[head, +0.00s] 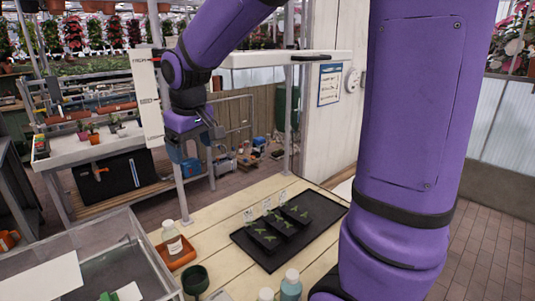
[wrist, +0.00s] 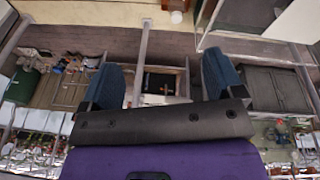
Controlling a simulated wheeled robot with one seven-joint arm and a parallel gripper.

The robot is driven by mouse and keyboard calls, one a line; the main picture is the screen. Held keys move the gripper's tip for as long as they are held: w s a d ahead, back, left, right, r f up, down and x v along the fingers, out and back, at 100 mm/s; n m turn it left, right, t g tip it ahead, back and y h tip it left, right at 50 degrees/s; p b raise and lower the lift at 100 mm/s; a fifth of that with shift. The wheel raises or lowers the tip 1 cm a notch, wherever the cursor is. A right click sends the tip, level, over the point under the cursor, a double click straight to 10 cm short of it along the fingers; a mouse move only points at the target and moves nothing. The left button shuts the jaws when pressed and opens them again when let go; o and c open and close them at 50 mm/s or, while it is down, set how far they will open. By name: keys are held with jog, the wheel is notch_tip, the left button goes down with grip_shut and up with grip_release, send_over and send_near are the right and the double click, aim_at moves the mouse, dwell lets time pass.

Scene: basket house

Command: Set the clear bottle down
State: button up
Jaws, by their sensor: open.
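A clear bottle (head: 172,238) with a pale cap and a white label stands upright in a small orange tray (head: 178,258) on the light wooden table (head: 225,213). My gripper (head: 192,160) is raised in the air above and behind the bottle, clear of it. In the wrist view my gripper (wrist: 160,85) has its two blue fingers wide apart with nothing between them.
A black tray (head: 320,228) with seedling pots lies right of the bottle. A dark green cup (head: 195,281) and a bluish bottle (head: 290,286) stand at the front. A clear-walled box (head: 95,262) is at left. A metal post rises behind the table. Bare tabletop lies between orange and black trays.

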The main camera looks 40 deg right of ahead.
jog(key=s+d+r+m+t, duration=0.1)
jog(key=s+r, duration=0.1)
jog(key=s, duration=0.9)
jog(key=s+d+r+m+t, duration=0.1)
jog(key=s+r, duration=0.1)
jog(key=s, duration=1)
jog(key=shift+d+r+m+t+y, duration=0.25)
jog(key=shift+r+m+t+y, duration=0.05)
jog(key=shift+r+m, duration=0.1)
